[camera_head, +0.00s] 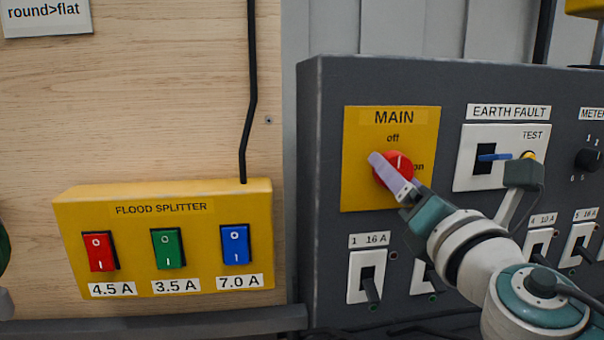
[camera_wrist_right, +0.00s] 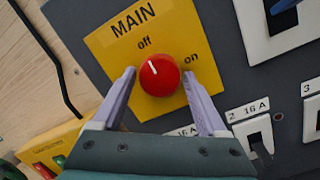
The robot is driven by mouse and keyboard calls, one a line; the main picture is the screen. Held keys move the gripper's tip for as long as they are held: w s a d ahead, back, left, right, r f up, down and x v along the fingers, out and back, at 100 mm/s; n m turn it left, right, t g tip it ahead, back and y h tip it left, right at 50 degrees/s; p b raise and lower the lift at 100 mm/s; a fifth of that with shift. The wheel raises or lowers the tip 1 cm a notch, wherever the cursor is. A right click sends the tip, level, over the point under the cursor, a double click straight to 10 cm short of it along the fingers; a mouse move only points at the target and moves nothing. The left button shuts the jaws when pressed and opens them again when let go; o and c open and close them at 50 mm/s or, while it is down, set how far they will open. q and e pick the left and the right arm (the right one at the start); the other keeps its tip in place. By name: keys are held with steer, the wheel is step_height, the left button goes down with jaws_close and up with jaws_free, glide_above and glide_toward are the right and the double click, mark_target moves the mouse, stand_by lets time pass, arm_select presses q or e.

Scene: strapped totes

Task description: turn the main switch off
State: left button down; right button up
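The main switch is a round red knob (camera_head: 401,162) on a yellow plate (camera_head: 365,192) labelled MAIN, with "off" above and "on" to the right. The knob also shows in the right wrist view (camera_wrist_right: 163,82), where its white mark points up-left, toward "off". My right gripper (camera_head: 395,172) is at the knob, and one finger covers part of it in the head view. In the right wrist view, my right gripper's (camera_wrist_right: 159,74) fingers are spread, one on each side of the knob, with visible gaps. My left gripper is not in view.
The dark grey panel (camera_head: 327,130) also carries an earth fault switch (camera_head: 487,153) with a blue lever, a meter knob (camera_head: 587,160) and several breakers (camera_head: 367,275) below. A yellow flood splitter box (camera_head: 68,225) with red, green and blue rockers is on the wooden board at left.

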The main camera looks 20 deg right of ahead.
steer(key=shift+o, duration=1.4)
steer(key=b+v, duration=0.2)
steer(key=v, duration=0.8)
steer(key=shift+b, duration=0.35)
steer(key=shift+w+f, duration=0.1)
